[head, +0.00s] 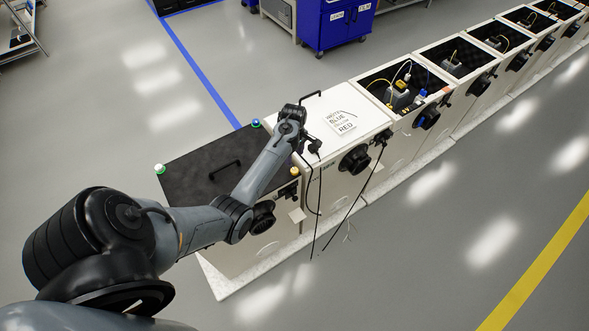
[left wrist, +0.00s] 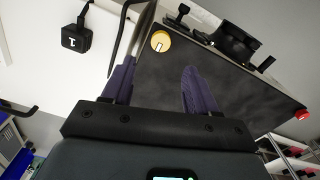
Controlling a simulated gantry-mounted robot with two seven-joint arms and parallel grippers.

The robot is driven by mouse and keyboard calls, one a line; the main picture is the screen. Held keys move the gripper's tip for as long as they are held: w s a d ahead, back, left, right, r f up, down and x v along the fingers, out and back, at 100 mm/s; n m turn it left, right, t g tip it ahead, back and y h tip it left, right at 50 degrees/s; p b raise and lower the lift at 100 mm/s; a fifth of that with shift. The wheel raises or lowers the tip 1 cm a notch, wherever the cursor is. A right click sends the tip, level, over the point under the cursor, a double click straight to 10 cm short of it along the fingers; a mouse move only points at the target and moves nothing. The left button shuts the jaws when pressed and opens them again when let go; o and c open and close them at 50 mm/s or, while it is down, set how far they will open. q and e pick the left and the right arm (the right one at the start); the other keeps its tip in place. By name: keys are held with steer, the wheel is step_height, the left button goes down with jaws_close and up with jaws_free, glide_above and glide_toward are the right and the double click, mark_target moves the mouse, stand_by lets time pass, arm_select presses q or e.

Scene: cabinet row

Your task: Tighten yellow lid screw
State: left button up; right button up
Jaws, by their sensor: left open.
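The yellow lid screw (head: 294,171) is a round knob at the front right corner of a black lid (head: 190,152) on the nearest cabinet. In the left wrist view the yellow screw (left wrist: 160,41) has a pale mark on top and shows between and beyond the two fingers. My left gripper (left wrist: 158,66) is open and empty, its dark purple fingers apart, with the screw not between their tips. In the head view it is small and dark behind my left wrist, near the lid's right edge. My right gripper is in neither view.
A red knob (left wrist: 302,114), a green knob (head: 160,168) and a blue-green knob (head: 256,123) are at other lid corners. A black handle (head: 224,170) stands on the lid.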

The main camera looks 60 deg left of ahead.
mark_target(294, 170)
arm_select(q)
step_height(294, 170, down, 9)
steer(key=shift+r+b, duration=0.1)
steer(key=shift+b, duration=0.5)
